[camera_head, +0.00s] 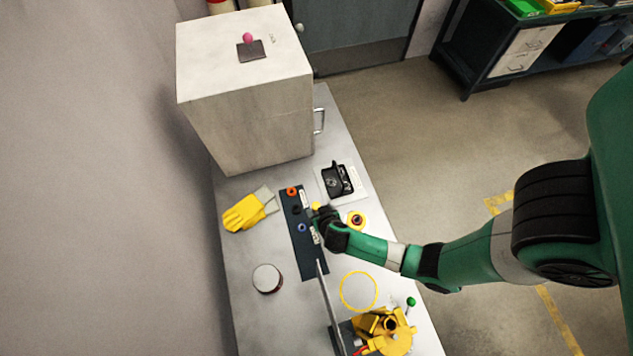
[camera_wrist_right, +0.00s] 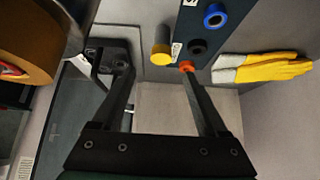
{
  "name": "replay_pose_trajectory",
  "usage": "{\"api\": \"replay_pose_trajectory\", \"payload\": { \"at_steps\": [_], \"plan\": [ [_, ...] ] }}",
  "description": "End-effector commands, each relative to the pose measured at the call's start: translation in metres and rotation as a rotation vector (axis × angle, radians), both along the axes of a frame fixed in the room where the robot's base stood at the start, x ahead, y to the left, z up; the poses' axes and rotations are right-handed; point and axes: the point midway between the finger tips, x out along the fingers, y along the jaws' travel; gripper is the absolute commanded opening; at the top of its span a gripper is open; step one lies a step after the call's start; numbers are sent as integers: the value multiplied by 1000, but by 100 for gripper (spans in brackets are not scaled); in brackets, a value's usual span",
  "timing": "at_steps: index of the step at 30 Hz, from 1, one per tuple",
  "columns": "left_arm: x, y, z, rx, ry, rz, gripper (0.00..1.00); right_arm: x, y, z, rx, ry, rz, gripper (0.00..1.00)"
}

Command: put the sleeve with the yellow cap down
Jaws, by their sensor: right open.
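The sleeve with the yellow cap (camera_wrist_right: 161,57) shows in the right wrist view as a short grey cylinder, cap towards the camera, beside the dark blue board (camera_wrist_right: 228,8). In the head view only a bit of its yellow cap (camera_head: 316,205) shows beside my gripper. My right gripper (camera_wrist_right: 155,70) is open, and the sleeve shows between its fingertips, apparently not gripped. In the head view the right gripper (camera_head: 313,211) is over the board's right edge. The board (camera_head: 313,268) carries an orange ring (camera_head: 291,191), a black ring (camera_head: 296,209) and a blue ring (camera_head: 302,227). My left gripper is not in view.
Yellow gloves (camera_head: 243,212) lie left of the board. A black device (camera_head: 337,180) lies on a white sheet. A round tin (camera_head: 267,279), a yellow circle (camera_head: 342,290) and a yellow pump (camera_head: 395,342) are nearer. A cabinet (camera_head: 250,115) stands at the back.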

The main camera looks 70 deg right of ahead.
Motion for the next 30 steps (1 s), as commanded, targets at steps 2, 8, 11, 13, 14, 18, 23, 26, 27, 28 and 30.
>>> {"api": "replay_pose_trajectory", "payload": {
  "at_steps": [2,8,11,13,14,18,23,26,27,28,30],
  "plan": [
    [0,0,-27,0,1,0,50,5,-7,-22,1,-3,-5,76],
    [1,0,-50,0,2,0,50,17,-23,-41,1,-1,-4,76],
    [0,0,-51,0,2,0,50,19,-27,-44,0,-2,-1,76],
    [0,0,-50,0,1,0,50,20,-27,-43,0,-2,-1,76],
    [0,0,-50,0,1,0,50,20,-27,-43,1,-1,0,76],
    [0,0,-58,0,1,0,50,25,-33,-60,2,0,-2,76],
    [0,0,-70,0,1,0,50,34,-46,-83,0,-2,-2,76],
    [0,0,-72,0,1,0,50,37,-50,-87,0,-2,-1,76],
    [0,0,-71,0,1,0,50,38,-50,-86,0,-2,-1,76],
    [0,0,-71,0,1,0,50,38,-50,-86,0,-2,0,76],
    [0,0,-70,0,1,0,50,37,-50,-85,0,-2,0,76]
  ]
}}
